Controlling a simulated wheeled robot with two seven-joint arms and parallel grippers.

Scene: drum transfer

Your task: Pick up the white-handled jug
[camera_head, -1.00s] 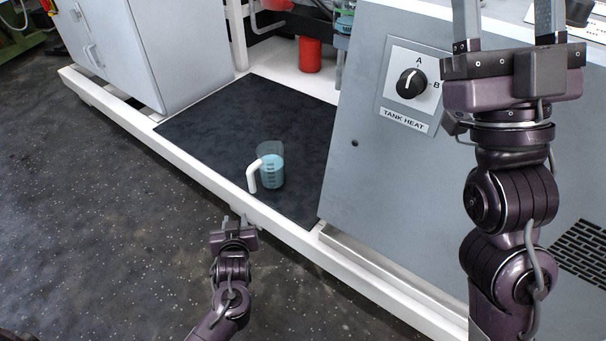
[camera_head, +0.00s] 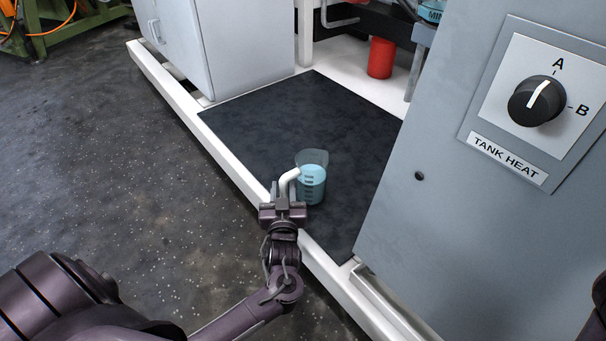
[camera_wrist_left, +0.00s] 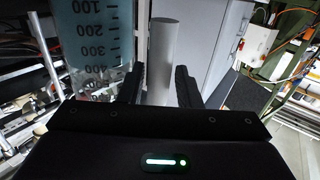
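The jug (camera_head: 312,186) is clear, holds blue liquid and stands upright on a dark mat (camera_head: 240,120). Its white handle (camera_head: 289,178) faces left, toward my left gripper (camera_head: 283,200). In the left wrist view the handle (camera_wrist_left: 164,45) rises between the two dark fingers of the left gripper (camera_wrist_left: 160,84), with a gap visible on the right side. The fingers are apart. The jug's marked wall (camera_wrist_left: 92,45) shows to the left of them. My right gripper is out of view.
A white rail (camera_head: 225,160) edges the floor in front of the mat. A grey panel with a TANK HEAT knob (camera_head: 536,101) stands to the right. A red cylinder (camera_head: 381,58) stands behind, and a grey cabinet (camera_head: 235,45) is back left.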

